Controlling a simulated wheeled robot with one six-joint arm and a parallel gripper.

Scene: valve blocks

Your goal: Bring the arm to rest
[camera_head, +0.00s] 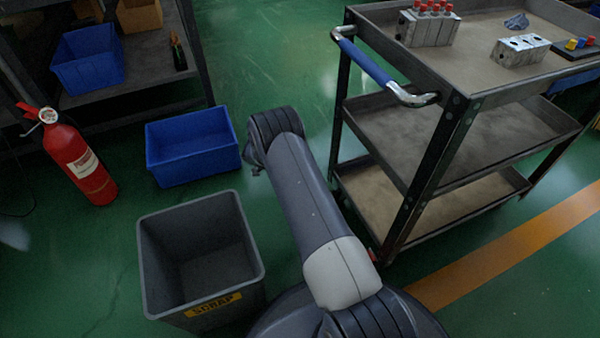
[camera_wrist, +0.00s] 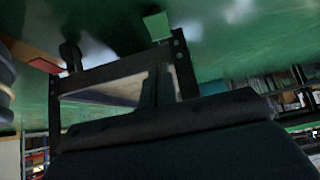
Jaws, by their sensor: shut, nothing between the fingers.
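My arm (camera_head: 310,205) rises from the bottom middle of the head view and reaches up to a dark, rounded joint (camera_head: 272,125). It is between the grey scrap bin and the trolley, with floor showing on both sides of its upper part. My gripper is hidden behind the arm in the head view. In the dark wrist view, my gripper (camera_wrist: 157,85) shows as narrow dark fingers close together above a wide dark body. It looks shut and empty. The fingertips are hard to make out against the background.
The grey scrap bin (camera_head: 147,250) and a blue bin (camera_head: 190,172) stand left of my arm. A three-tier trolley (camera_head: 445,150) with valve blocks (camera_head: 428,30) on top stands to the right. A red extinguisher (camera_head: 80,165) is at far left. Green floor is clear behind the arm.

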